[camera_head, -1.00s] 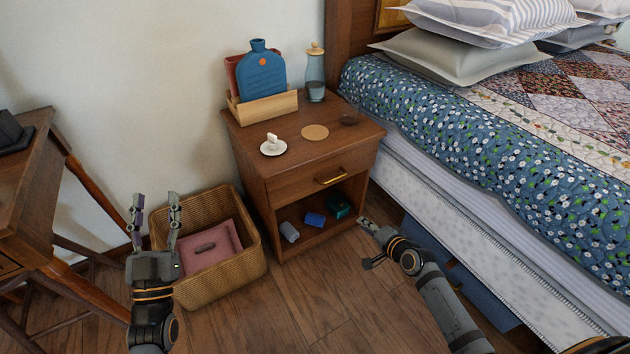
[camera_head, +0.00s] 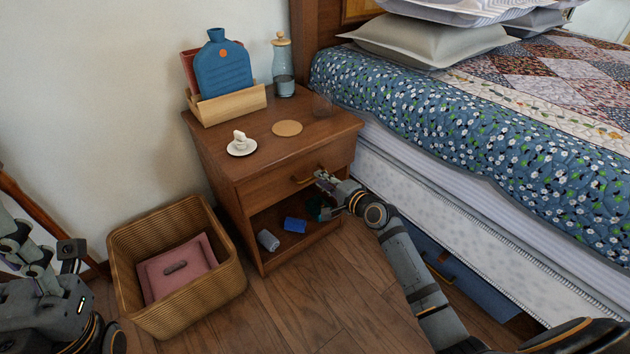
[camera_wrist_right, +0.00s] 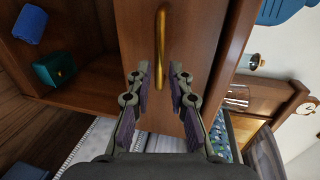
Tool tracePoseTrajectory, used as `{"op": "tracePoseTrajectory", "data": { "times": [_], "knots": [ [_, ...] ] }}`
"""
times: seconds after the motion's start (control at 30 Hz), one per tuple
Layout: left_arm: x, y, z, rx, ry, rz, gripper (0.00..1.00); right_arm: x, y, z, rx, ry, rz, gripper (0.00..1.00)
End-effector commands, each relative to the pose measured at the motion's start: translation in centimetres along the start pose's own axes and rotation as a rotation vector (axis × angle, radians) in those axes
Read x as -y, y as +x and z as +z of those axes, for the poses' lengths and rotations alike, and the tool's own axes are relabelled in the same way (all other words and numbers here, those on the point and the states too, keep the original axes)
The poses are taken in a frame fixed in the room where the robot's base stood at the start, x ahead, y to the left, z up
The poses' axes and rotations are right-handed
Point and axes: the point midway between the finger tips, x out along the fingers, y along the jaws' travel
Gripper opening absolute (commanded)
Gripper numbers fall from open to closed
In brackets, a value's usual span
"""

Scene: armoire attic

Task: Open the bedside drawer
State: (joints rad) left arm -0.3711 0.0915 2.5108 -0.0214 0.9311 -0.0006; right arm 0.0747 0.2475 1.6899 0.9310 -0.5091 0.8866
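The bedside table's drawer (camera_head: 275,187) is shut, its front flush with the wooden cabinet. Its brass bar handle (camera_head: 304,180) also shows upright in the right wrist view (camera_wrist_right: 160,40). My right gripper (camera_head: 320,176) is at the drawer front, close to the handle. In the right wrist view its two fingers (camera_wrist_right: 160,72) are open, one on each side of the handle's near end, with a gap on both sides.
Small items lie in the open shelf below. A wicker basket (camera_head: 228,285) stands left, the bed right.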

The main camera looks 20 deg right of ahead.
Motion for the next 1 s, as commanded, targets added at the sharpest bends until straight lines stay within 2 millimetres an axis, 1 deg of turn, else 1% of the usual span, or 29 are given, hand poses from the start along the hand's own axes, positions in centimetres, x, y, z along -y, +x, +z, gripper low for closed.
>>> {"op": "tracePoseTrajectory", "data": {
  "times": [0.03, 0.1, 0.2, 0.3, 0.57, 0.7, 0.73, 1.0],
  "knots": [
    [-0.1, -1.0, 0.1, 0.001, 0.004, 0.0, 0.48, -0.4, 1.2, 0.0, 0.0, 0.003, -0.003, 0.2],
    [-0.2, -1.4, 0.2, 0.002, 0.007, -0.001, 0.48, -0.4, 2.3, 0.0, 0.0, 0.001, -0.002, 0.2],
    [-0.2, -1.8, 0.2, 0.002, 0.011, -0.001, 0.48, -0.3, 3.4, 0.0, 0.0, -0.001, 0.0, 0.2],
    [-0.2, -1.9, 0.2, 0.003, 0.013, -0.001, 0.48, -0.2, 4.0, 0.0, 0.0, -0.002, 0.001, 0.2],
    [-0.2, -1.8, 0.2, 0.002, 0.014, -0.001, 0.48, -0.1, 4.1, 0.0, 0.0, -0.002, 0.002, 0.2],
    [-0.2, -1.8, 0.2, 0.003, 0.014, -0.001, 0.48, -0.1, 4.1, 0.0, 0.0, -0.002, 0.002, 0.02],
    [-0.2, -1.8, 0.2, 0.003, 0.014, -0.001, 0.48, -0.1, 4.1, 0.0, 0.0, -0.002, 0.002, 0.0],
    [-0.2, -1.8, 0.3, 0.003, 0.014, -0.001, 0.48, -0.1, 4.0, 0.0, 0.0, -0.002, 0.002, 0.0]
  ]
}}
